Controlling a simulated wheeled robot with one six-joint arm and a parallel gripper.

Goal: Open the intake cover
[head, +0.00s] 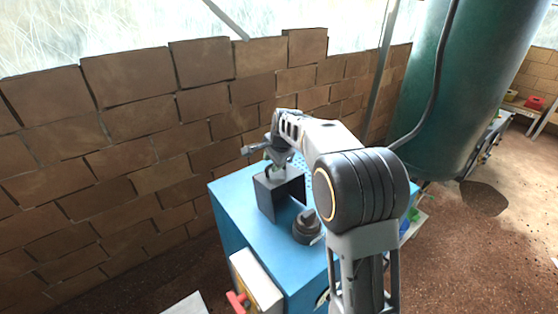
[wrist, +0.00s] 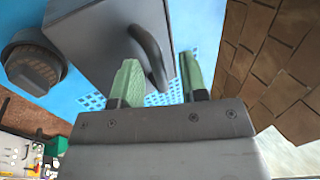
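The intake cover looks like a dark grey box (head: 268,198) on top of the blue cabinet (head: 238,197); its grey face also fills the upper part of the wrist view (wrist: 95,35). A dark curved handle (wrist: 153,58) stands out from that face. My gripper (wrist: 158,80) is open, with a green-padded finger on each side of the handle's lower end. I cannot tell whether either finger touches it.
A dark round knob (head: 306,228) stands on the cabinet top near the cover. A pale box (head: 257,283) with a red switch (head: 237,300) is on the cabinet's front. A block wall (head: 150,130) runs behind, and a large green tank (head: 440,90) stands at the right.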

